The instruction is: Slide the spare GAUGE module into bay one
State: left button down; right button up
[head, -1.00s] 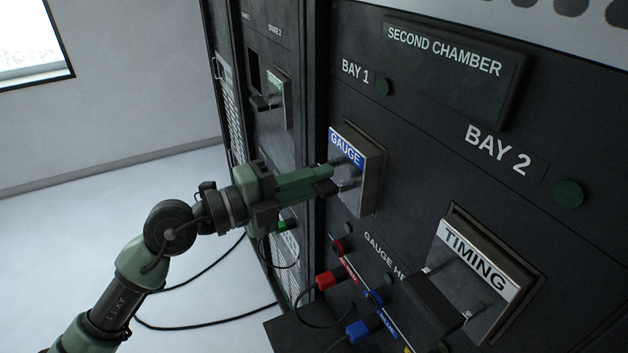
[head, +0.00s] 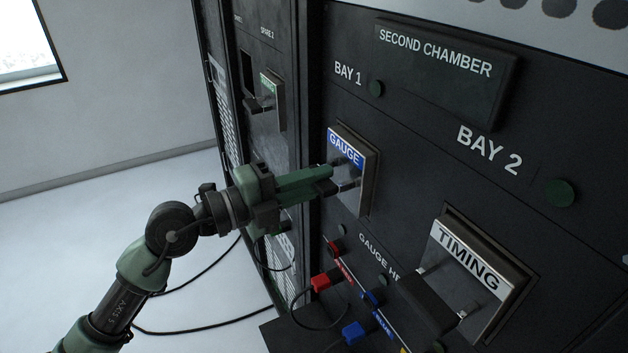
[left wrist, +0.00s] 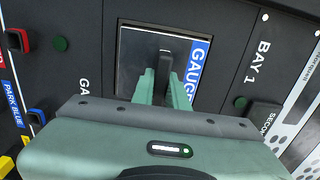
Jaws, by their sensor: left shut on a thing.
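The GAUGE module (head: 349,191) has a pale front with a blue label strip and a dark handle. It stands at the bay 1 opening of the panel marked SECOND CHAMBER, with its front still proud of the panel face. My left gripper (head: 328,180) is shut on the module's handle. In the left wrist view my left gripper (left wrist: 166,88) has its two green fingers on either side of the handle, in front of the GAUGE module (left wrist: 136,58). The inside of bay 1 is hidden behind the module. My right gripper is not in view.
A TIMING module (head: 478,265) sits in bay 2. Red and blue plugs with cables (head: 355,332) are below bay 1. A spare rack (head: 262,90) with another module stands at the left. The floor (head: 70,240) at left is open, apart from cables.

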pick_arm(q)
jog(key=shift+d+r, duration=0.15)
dwell(0.4)
jog(key=c, duration=1.3)
grip_release()
jog(key=shift+d+f, duration=0.15)
jog(key=shift+f, duration=0.05)
jog(key=shift+a, duration=0.25)
jog(key=shift+v, duration=2.9)
jog(key=shift+r, duration=0.1)
